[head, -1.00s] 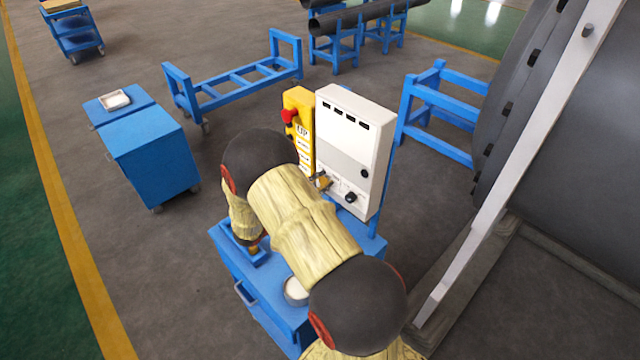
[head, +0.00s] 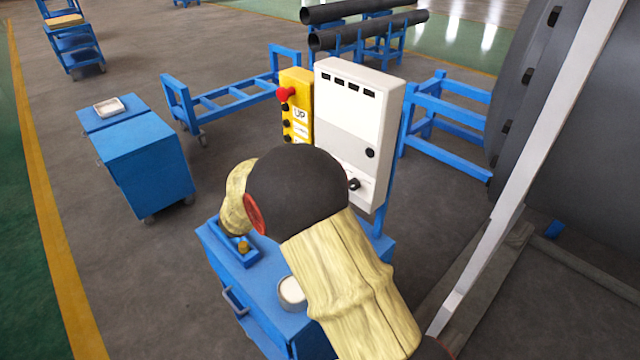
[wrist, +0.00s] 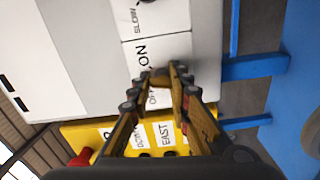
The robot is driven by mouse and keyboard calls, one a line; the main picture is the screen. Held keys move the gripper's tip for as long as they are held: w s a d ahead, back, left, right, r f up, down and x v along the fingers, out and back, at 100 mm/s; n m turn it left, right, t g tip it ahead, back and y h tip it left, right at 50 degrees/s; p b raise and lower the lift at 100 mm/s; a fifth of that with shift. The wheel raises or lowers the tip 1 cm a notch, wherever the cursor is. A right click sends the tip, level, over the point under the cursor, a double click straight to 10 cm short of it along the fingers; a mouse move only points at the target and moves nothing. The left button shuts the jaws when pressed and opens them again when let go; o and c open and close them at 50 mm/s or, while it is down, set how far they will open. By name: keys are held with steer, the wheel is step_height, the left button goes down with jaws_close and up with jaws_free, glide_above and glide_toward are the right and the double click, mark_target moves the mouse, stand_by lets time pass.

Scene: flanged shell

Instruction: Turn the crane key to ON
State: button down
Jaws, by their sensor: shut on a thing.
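The white control box (head: 350,125) stands upright at the centre of the head view, and its panel also fills the upper left of the wrist view (wrist: 90,50). The ON label (wrist: 142,55) and a partly covered OFF label (wrist: 153,97) show there. My gripper (wrist: 158,82) is shut on the crane key (wrist: 160,73) between these labels. Only a little of the key shows, and its exact angle is hard to tell. In the head view my arm hides the gripper and key.
The yellow pendant (head: 296,108) with a red button is beside the box, close to my fingers in the wrist view. A black knob (head: 354,184) is low on the box. A blue cart (head: 265,285) carrying a white round container (head: 292,292) stands below.

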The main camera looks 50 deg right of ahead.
steer(key=m+b, duration=0.3)
steer(key=b, duration=0.2)
steer(key=f+m+b, duration=0.1)
steer(key=m+b, duration=0.3)
steer(key=b, duration=0.1)
steer(key=shift+f, duration=0.15)
steer(key=shift+m, duration=0.3)
steer(key=c, duration=1.9)
jaws_free()
steer(key=o, duration=0.4)
steer(key=shift+r, duration=0.4)
steer(key=shift+c, duration=0.2)
steer(key=shift+a, duration=0.1)
